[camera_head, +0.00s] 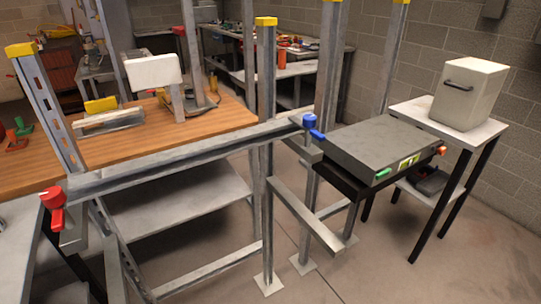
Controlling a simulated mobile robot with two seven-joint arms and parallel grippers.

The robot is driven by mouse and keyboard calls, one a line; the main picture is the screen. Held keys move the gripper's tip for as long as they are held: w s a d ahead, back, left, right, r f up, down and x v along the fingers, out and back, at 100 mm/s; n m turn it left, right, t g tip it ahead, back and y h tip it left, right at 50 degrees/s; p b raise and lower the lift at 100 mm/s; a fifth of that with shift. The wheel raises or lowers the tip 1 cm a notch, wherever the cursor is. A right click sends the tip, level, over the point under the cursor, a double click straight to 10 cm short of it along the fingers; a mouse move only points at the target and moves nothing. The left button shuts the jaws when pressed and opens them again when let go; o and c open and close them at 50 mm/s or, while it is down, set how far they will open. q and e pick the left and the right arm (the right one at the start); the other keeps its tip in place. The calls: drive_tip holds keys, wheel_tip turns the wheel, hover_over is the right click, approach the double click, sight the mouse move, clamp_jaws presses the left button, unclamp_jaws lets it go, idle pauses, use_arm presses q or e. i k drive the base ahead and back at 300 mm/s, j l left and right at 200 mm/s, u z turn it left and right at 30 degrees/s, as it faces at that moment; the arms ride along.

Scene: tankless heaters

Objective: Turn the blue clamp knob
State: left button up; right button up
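The blue clamp knob (309,120) sits at the right end of a grey horizontal metal rail (190,153), near the middle of the head view. A blue lever-like part (317,134) sticks out just below and to the right of it. The knob is close to the left edge of a dark grey flat box (380,143). A red clamp knob (52,197) is at the rail's left end. I cannot make out either of my grippers in this view.
Upright metal posts (267,150) with yellow caps stand beside and behind the rail. A lower metal bar (305,215) juts forward below the blue knob. A wooden-topped bench (200,118) is behind the rail. A white box (467,92) stands on a side table at right. Front-right floor is clear.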

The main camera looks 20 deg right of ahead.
sight(309, 121)
drive_tip(key=i+l, duration=0.1)
drive_tip(key=l, duration=0.65)
drive_tip(key=i+l+z, duration=0.1)
drive_tip(key=i+l, duration=0.45)
drive_tip(key=i, duration=0.25)
